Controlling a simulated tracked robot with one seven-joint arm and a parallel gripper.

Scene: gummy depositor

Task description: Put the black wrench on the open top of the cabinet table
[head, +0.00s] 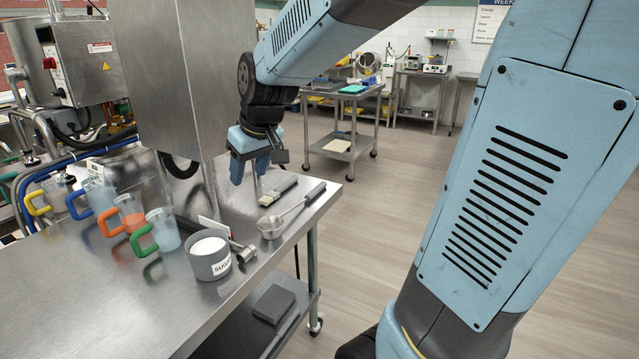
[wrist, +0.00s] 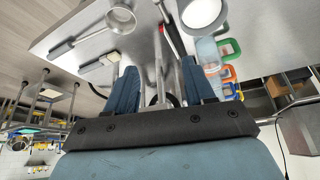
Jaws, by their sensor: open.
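My gripper (head: 249,172) is open above the far right part of the steel table (head: 120,315), pointing down beside the tall steel cabinet body (head: 215,75). In the wrist view its two fingers (wrist: 161,78) stand apart with nothing clearly held between them. I cannot make out a black wrench for sure in either view. A dark-handled brush-like tool (head: 278,190) lies just right of and below the gripper; it also shows in the wrist view (wrist: 100,63). I cannot tell which surface is the open top of the cabinet table.
A metal ladle (head: 272,226) with a black handle lies near the table's right edge. A sugar pot (head: 209,256) and a small metal tool (head: 243,251) are nearer. Several coloured-handle jugs (head: 130,212) stand left. A cart (head: 340,150) stands beyond open floor.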

